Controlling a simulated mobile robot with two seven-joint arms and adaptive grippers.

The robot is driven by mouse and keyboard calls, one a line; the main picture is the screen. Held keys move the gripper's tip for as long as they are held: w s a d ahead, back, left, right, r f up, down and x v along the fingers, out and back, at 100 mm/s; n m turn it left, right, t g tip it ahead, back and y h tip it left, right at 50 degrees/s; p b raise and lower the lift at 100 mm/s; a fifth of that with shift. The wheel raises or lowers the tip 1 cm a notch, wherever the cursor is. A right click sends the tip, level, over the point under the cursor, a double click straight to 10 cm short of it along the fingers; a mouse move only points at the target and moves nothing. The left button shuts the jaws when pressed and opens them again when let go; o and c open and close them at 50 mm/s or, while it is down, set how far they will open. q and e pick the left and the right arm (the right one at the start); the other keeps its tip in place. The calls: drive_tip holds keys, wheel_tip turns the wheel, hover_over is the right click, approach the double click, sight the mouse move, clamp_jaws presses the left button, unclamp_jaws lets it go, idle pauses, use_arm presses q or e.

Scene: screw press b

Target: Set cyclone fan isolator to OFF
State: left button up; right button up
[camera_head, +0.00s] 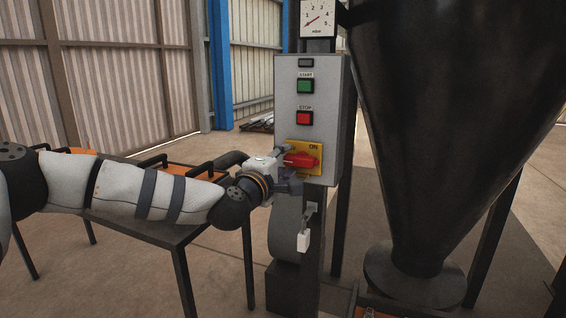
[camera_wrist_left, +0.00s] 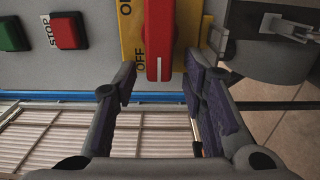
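The isolator switch has a yellow plate (camera_head: 318,172) and a red handle (camera_head: 303,160), low on the grey control box. The handle lies roughly horizontal, with ON readable at the plate's upper right. The left wrist view shows the red handle (camera_wrist_left: 159,38) from close by, with a white mark at its near end and OFF printed beside it. My left gripper (camera_head: 288,168) is at the handle's left end. In the left wrist view the left gripper (camera_wrist_left: 158,86) is open, its fingertips on either side of the handle's end, with gaps visible. My right gripper is not in view.
The grey control box (camera_head: 312,130) carries a green START button (camera_head: 305,86) and a red STOP button (camera_head: 304,118) above the switch. A white tag (camera_head: 303,240) hangs below. A dark cyclone cone (camera_head: 440,130) stands close on the right. A table (camera_head: 150,226) stands under my left arm.

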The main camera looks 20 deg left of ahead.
use_arm(q)
drive_tip(key=s, duration=1.2)
drive_tip(key=shift+a, duration=0.25)
